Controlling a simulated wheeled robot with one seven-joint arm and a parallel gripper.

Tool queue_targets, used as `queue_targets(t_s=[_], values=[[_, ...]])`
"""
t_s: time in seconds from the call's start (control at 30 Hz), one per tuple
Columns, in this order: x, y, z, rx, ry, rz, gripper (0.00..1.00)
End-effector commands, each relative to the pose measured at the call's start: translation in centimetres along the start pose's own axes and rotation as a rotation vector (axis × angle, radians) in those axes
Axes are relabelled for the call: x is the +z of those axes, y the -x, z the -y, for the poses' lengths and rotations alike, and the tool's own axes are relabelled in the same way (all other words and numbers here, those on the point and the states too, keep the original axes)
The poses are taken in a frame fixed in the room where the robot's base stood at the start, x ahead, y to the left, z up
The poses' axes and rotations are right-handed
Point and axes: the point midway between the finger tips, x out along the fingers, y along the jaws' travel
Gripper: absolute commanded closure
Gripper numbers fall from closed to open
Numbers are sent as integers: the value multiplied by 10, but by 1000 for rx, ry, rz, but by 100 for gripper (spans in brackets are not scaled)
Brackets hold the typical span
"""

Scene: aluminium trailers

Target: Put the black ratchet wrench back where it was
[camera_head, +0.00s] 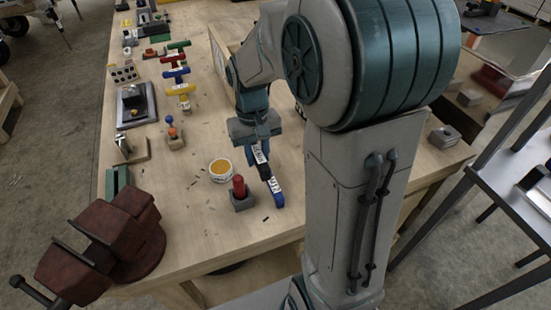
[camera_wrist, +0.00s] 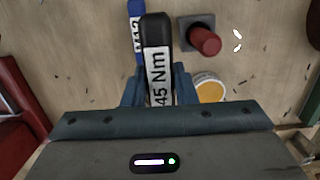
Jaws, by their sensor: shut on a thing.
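The black ratchet wrench (camera_wrist: 155,32) has a white "45 Nm" label and lies between the fingers of my gripper (camera_wrist: 158,88) in the wrist view. My gripper is shut on it. In the head view my gripper (camera_head: 257,147) points down over the workbench, and the wrench (camera_head: 264,171) shows below it, partly hidden by the hand. A blue tool (camera_wrist: 135,12) with an "M12" label is beside and partly behind the wrench; it also shows in the head view (camera_head: 278,199). I cannot tell whether the wrench touches the blue tool or the bench.
A red cylinder on a grey block (camera_head: 239,189) and a white tub of yellow stuff (camera_head: 221,170) stand close left of the wrench. A dark red vise (camera_head: 110,235) is at the front left corner. Coloured T-handles (camera_head: 176,73) stand farther back. Bare bench lies at the front.

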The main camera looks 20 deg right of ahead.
Motion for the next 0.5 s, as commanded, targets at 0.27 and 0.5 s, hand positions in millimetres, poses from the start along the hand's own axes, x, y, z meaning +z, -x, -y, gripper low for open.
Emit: queue_targets(t_s=[0.27, 0.5], values=[[-2, -6, -16, -1, -5, 3, 100], [-35, -30, -52, -1, -5, 2, 100]])
